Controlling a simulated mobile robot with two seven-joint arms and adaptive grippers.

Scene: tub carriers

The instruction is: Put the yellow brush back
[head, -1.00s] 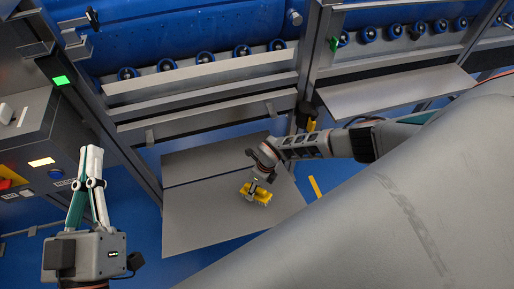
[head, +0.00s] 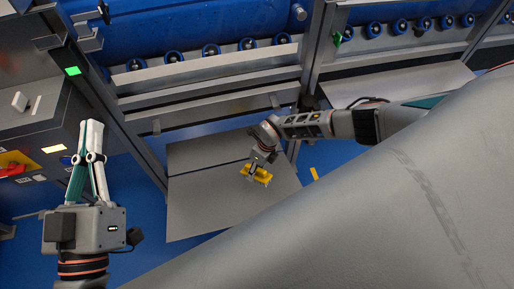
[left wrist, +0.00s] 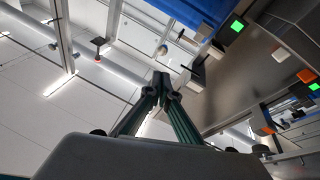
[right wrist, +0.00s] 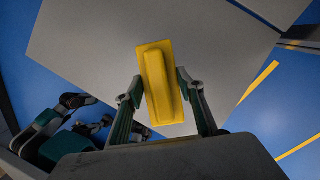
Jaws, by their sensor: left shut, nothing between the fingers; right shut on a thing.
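The yellow brush (head: 262,175) shows over the grey floor panel (head: 205,205) in the head view. My right gripper (right wrist: 156,88) is shut on it, with one finger at each long side of its yellow body (right wrist: 156,70) in the right wrist view. I cannot tell whether the brush touches the panel or hangs above it. Its underside is hidden. My left gripper (head: 93,124) is shut and empty, pointing up at the left of the head view; its fingertips meet in the left wrist view (left wrist: 161,80).
A grey machine frame with blue rollers (head: 210,50) runs along the back. A control box (head: 40,140) with lit buttons stands at the left. A large grey surface (head: 380,210) fills the lower right. Blue floor with a yellow stripe (head: 314,173) shows beside the panel.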

